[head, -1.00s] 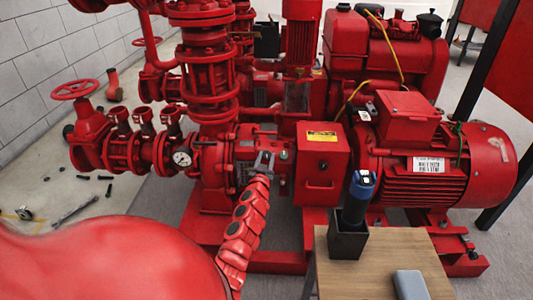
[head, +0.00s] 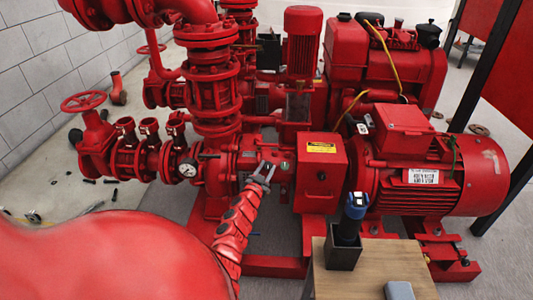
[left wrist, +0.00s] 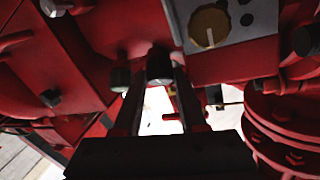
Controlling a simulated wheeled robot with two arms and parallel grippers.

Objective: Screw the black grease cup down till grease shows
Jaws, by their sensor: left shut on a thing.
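In the left wrist view, two small dark caps stick out below the red pump body. The black grease cup (left wrist: 160,66) is between the tips of my left gripper (left wrist: 160,82), which is shut on it. The second dark cap (left wrist: 120,77) is just left of it and outside the fingers. In the head view my left gripper (head: 264,172) reaches up to the front of the red pump housing (head: 222,170). A small grey-green cap (head: 284,166) shows right of the fingers. I cannot make out any grease. My right gripper is in neither view.
A red box with a yellow label (head: 318,172) and a red motor (head: 425,175) stand right of my gripper. A pressure gauge (head: 187,169) is on the left. A wooden table (head: 385,260) with a black holder (head: 343,252) is in front.

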